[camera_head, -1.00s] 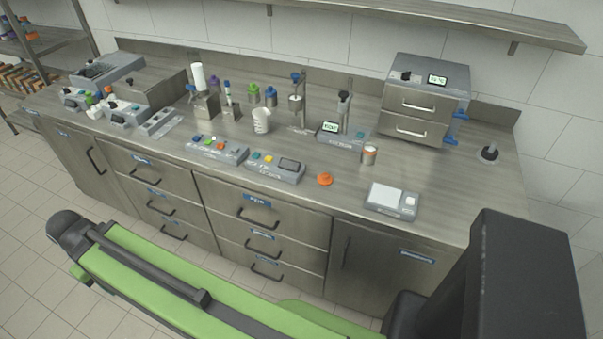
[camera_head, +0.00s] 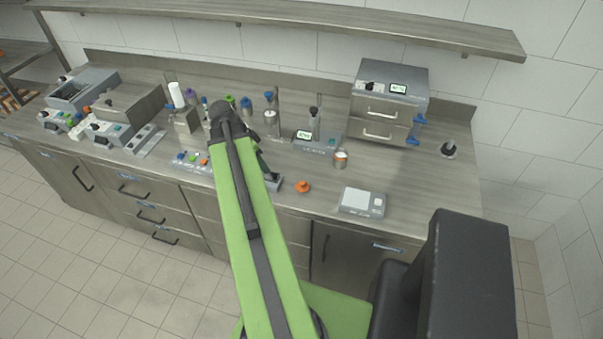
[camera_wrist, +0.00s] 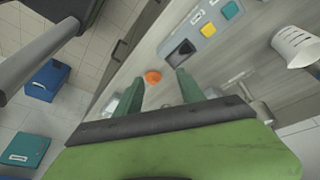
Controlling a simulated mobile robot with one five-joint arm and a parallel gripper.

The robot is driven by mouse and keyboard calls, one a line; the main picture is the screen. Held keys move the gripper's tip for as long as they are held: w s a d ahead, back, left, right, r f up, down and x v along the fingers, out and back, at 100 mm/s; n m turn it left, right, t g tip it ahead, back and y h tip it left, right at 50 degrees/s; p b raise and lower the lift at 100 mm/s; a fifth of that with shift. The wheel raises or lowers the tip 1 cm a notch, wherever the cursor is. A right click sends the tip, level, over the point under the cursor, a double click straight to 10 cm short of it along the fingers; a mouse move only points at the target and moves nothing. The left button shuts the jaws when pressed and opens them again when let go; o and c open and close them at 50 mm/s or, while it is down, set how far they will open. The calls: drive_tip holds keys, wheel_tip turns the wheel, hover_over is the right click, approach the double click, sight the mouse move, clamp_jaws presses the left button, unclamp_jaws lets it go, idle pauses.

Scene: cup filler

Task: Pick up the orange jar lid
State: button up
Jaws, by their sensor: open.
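The orange jar lid (camera_head: 303,186) lies on the steel counter near its front edge, with a small knob on top. It also shows in the wrist view (camera_wrist: 153,77), beyond and between my fingers. My gripper (camera_wrist: 160,88) is open and empty in the wrist view, its two green fingers apart, with a gap between it and the lid. In the head view my green arm reaches over the counter front to the left of the lid; the fingertips there are dark and hard to make out.
A scale (camera_head: 362,202) stands right of the lid and an orange-banded jar (camera_head: 340,160) behind it. A grey button panel (camera_wrist: 197,35) and a white cup (camera_wrist: 295,45) show in the wrist view. A drawer cabinet (camera_head: 388,100) stands at the back right. Counter around the lid is bare.

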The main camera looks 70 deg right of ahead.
drive_tip(key=s+d+r+m, duration=0.3)
drive_tip(key=s+d, duration=0.1)
drive_tip(key=s, duration=0.3)
drive_tip(key=b, duration=1.1)
hover_over(301, 183)
drive_tip(key=w+a, duration=0.1)
drive_tip(key=shift+g, duration=0.4)
drive_tip(key=f, duration=1.2)
drive_tip(key=shift+w+a+f, duration=0.1)
drive_tip(key=shift+w+a, duration=0.05)
drive_tip(key=shift+w, duration=0.05)
drive_tip(key=b+x, duration=0.5)
drive_tip(key=shift+w+f, duration=0.15)
drive_tip(key=shift+f, duration=0.1)
drive_tip(key=shift+r, duration=0.2)
clamp_jaws()
